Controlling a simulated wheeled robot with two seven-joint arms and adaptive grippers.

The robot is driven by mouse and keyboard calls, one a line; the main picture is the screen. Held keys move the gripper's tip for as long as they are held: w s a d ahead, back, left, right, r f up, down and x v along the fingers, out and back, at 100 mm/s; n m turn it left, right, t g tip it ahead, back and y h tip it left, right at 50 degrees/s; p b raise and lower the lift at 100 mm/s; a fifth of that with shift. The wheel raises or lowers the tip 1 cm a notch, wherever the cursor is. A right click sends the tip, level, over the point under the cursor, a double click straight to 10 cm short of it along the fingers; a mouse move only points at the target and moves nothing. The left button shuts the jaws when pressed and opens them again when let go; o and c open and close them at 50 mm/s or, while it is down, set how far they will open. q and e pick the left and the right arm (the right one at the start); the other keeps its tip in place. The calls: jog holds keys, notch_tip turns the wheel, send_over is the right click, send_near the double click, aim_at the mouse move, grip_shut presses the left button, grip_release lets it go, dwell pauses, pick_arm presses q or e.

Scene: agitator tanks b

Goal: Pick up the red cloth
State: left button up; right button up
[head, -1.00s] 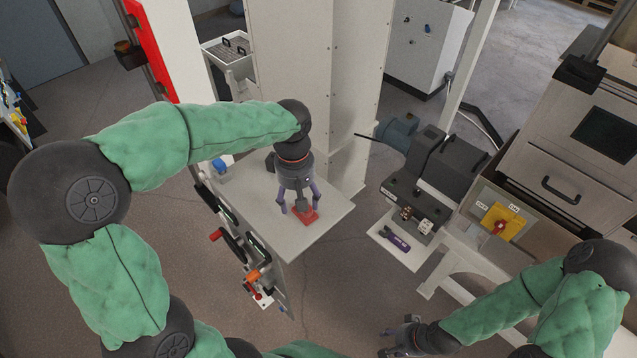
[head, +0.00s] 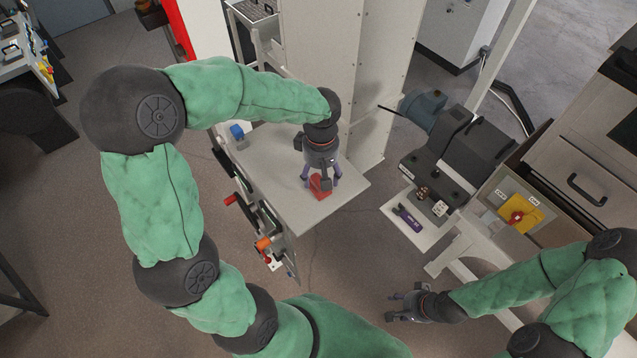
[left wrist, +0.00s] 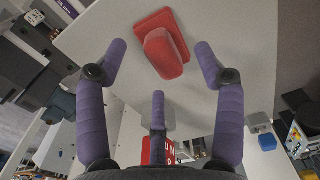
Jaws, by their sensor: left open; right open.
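The red cloth (head: 319,186) lies on the grey tabletop near its front right edge. In the left wrist view the red cloth (left wrist: 165,48) looks like a folded piece with a raised rounded part, on the pale surface ahead of the fingers. My left gripper (head: 322,184) points down just above the cloth. In the left wrist view its purple fingers (left wrist: 160,75) are spread and empty, with the cloth apart from them. My right gripper (head: 398,306) is open and empty at the lower right, low over the floor and away from the table.
The grey tabletop (head: 272,170) is mostly bare, with a blue item (head: 237,132) at its back left. A tall white cabinet (head: 330,60) stands behind it. Orange and red handles (head: 263,243) are on the table's left side. A machine with a purple tool (head: 407,216) stands to the right.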

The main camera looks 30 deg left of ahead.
pick_arm(q)
jog(key=shift+w+f, duration=0.15)
jog(key=shift+f, duration=1.2)
jog(key=shift+c, duration=0.9)
jog(key=c, duration=1.1)
jog(key=shift+r, duration=0.1)
jog(key=shift+r, duration=0.5)
jog(key=shift+s+d+r+b, duration=0.35)
jog(key=shift+s+d+r, duration=1.15)
jog(key=shift+s+r, duration=0.4)
jog(key=shift+s+d+r+b, duration=0.35)
jog(key=shift+s+d+r, duration=1.3)
jog(key=shift+r, duration=0.4)
jog(key=shift+s+d+r+b, duration=0.35)
jog(key=shift+s+d+r, duration=1)
jog(key=shift+s+r, duration=0.6)
